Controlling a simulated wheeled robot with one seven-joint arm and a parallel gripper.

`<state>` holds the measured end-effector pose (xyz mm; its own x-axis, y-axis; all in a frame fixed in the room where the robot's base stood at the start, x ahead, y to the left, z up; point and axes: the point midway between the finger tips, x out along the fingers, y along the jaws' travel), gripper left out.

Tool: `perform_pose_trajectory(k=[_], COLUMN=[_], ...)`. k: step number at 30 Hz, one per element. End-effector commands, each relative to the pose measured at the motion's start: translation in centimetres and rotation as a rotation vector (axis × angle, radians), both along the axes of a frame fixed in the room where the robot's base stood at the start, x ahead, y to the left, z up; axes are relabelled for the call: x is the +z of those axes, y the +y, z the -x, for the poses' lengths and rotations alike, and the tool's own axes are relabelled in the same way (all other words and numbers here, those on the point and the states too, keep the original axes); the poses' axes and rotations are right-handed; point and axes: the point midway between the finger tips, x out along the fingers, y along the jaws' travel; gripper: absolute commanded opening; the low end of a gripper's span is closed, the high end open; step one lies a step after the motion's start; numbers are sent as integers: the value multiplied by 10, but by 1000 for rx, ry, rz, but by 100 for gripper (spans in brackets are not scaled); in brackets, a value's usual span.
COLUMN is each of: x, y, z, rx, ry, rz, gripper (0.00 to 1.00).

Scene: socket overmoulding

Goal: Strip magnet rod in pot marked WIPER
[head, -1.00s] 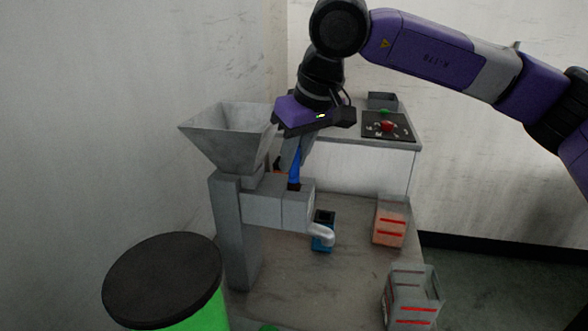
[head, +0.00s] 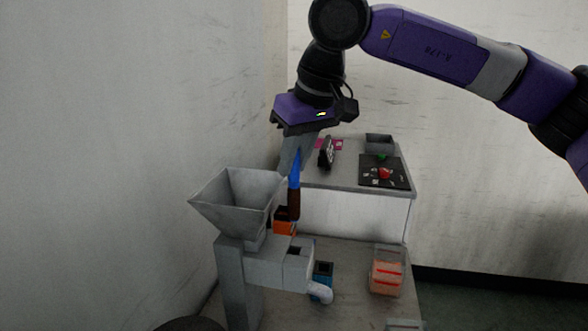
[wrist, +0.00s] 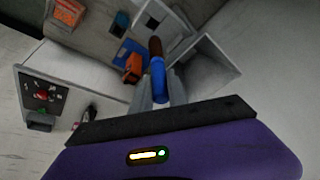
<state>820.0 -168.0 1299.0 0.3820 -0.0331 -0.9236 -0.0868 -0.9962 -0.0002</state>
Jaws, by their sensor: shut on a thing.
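My gripper (head: 291,160) is shut on the magnet rod (head: 294,170) and holds it upright. The rod has a blue upper part and a dark brown lower end. In the wrist view the rod (wrist: 158,78) points away from my gripper, brown end farthest. An orange pot (head: 284,225) stands behind the machine, close to the rod's lower end in the head view. In the wrist view the orange pot (wrist: 134,67) lies just left of the rod, apart from it. A blue pot (head: 321,287) stands by the machine's spout. I cannot read WIPER on either pot.
The grey machine has a wide hopper (head: 237,198) and an open port (head: 297,251) in its barrel. A red-striped bin (head: 386,279) stands to the right. The back counter (head: 345,183) carries a black board (head: 384,171) and a grey box (head: 379,142).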

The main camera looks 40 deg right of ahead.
Motion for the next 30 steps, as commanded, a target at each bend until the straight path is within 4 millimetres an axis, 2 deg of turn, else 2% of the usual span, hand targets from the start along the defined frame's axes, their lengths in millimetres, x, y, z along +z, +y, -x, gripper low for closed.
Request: perform_pose_trajectory(k=[1, 6, 12, 15, 17, 20, 30], x=[17, 44, 60, 56, 48, 24, -99], y=[0, 0, 0, -4, -11, -28, -109], z=[0, 0, 0, -2, -6, -15, -43], rx=[0, 0, -1, -12, -29, -78, -336], ry=[-2, 0, 0, -2, -7, -17, -29], rz=[1, 1, 1, -3, -6, -14, -21], gripper=[0, 0, 0, 0, 0, 0, 0])
